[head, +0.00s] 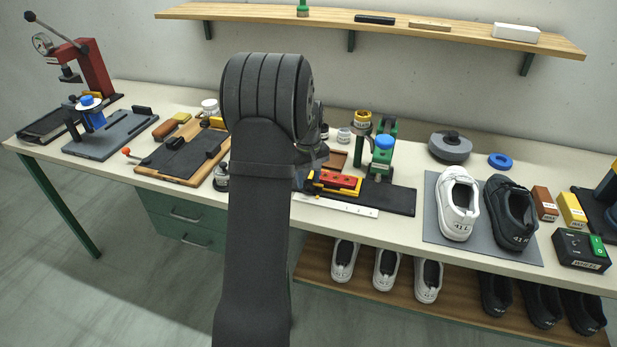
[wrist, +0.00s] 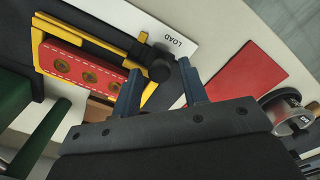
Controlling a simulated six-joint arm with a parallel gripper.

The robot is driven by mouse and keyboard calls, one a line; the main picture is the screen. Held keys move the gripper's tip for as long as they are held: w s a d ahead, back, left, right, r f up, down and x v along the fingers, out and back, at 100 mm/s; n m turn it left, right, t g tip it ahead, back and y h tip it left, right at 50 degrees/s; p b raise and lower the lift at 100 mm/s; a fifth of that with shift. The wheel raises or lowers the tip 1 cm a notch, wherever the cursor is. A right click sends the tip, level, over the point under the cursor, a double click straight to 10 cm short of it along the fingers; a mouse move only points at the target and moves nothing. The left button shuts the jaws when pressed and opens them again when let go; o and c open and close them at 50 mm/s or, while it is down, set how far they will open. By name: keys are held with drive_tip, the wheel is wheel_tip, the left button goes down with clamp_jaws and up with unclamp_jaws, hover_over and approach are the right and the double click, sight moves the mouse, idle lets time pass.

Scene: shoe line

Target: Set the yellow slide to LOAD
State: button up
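The yellow slide (wrist: 83,35) is a yellow frame around a red piece with gold eyelets in the wrist view; it also shows in the head view (head: 337,191). A black round knob (wrist: 160,70) sits at its end. A white strip (wrist: 153,33) beside it carries the word LOAD, close to the knob. My gripper (wrist: 159,68) is open, with its two blue-grey fingertips on either side of the knob and gaps visible. In the head view my arm hides most of the gripper and the slide's left end.
A red flat piece (wrist: 240,68) and a small round jar (wrist: 287,111) lie right of my fingers in the wrist view. A green press with a blue top (head: 383,150) stands behind the slide. A white shoe (head: 458,203) and a dark shoe (head: 511,213) stand on a grey mat to the right.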

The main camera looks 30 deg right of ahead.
clamp_jaws()
drive_tip(key=shift+w+a+r, duration=0.1)
drive_tip(key=shift+w+a, duration=1.35)
drive_tip(key=shift+o, duration=1.2)
unclamp_jaws()
wheel_tip(320, 180, up, 17)
drive_tip(key=shift+r, duration=0.2)
drive_tip(key=shift+f, duration=0.1)
